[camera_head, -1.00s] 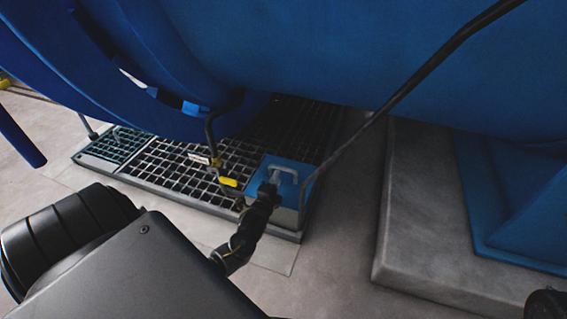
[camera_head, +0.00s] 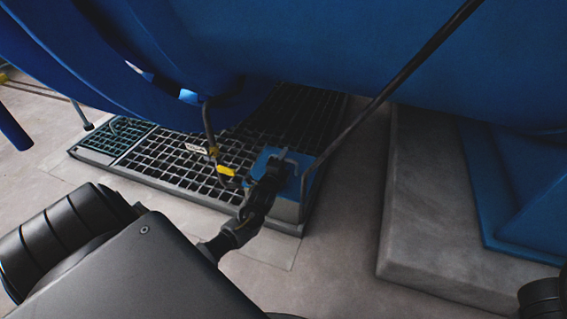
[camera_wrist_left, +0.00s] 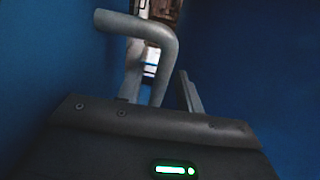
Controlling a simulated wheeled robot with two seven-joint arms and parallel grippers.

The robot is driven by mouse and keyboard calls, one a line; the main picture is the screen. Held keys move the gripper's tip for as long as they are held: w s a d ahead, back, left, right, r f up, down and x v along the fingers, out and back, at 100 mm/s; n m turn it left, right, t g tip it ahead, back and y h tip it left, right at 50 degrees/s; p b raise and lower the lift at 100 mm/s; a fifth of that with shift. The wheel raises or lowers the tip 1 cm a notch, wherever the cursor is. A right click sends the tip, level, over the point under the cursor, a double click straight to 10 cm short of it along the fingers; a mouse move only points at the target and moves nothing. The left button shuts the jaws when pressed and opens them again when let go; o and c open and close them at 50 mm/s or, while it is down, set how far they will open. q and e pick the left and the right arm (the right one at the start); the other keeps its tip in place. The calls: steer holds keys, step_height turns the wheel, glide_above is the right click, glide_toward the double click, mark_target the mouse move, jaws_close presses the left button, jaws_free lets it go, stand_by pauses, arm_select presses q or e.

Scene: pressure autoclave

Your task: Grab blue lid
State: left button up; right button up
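The blue lid (camera_head: 291,186) is on a box at the right end of the floor grating in the head view. A grey bent handle (camera_head: 292,156) stands on it, partly hidden by my gripper. My left gripper (camera_head: 274,167) reaches down over the lid at the handle. In the left wrist view the handle (camera_wrist_left: 160,45) shows large and close, running down between the two fingers (camera_wrist_left: 160,92). The fingers look apart, with a gap beside the handle. Blue surface fills both sides of that view. My right gripper is not seen.
A large blue vessel (camera_head: 330,50) hangs over the grating (camera_head: 175,160). A thin dark pipe (camera_head: 400,80) slants down close to the lid's right side. A valve with a yellow handle (camera_head: 226,170) stands just left of the lid. A concrete plinth (camera_head: 420,220) lies to the right.

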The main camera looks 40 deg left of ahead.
arm_select(q)
jaws_close()
stand_by(1.2)
steer(key=shift+r, duration=0.1)
